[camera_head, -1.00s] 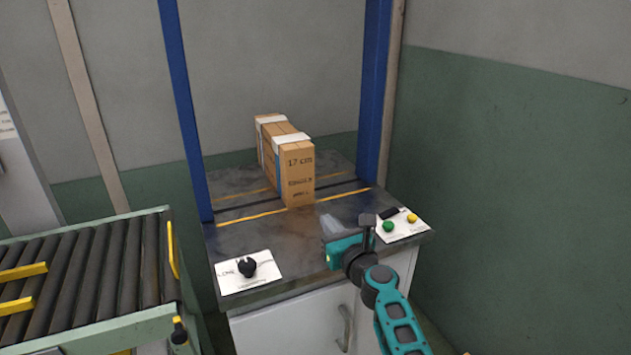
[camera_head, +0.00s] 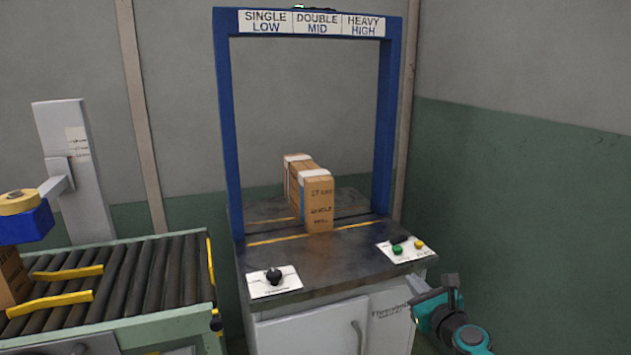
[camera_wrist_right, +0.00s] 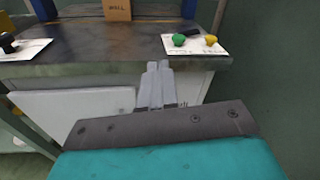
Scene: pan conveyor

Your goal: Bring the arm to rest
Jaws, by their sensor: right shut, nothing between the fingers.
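My right gripper (camera_head: 418,290) is low at the right front of the machine table, in front of the cabinet and below the button panel. In the right wrist view its two grey fingers (camera_wrist_right: 155,85) are together with nothing between them. The fingers point toward the table's front edge, apart from the panel. My right arm comes in from the bottom right in the head view. My left gripper does not show.
A machine table (camera_head: 340,255) under a blue frame (camera_head: 226,130) bears strapped boxes (camera_head: 318,205), a black knob (camera_head: 273,275), and green (camera_head: 397,249) and yellow (camera_head: 419,244) buttons. A roller conveyor (camera_head: 150,275) stands left. Green wall (camera_head: 520,180) bounds the right.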

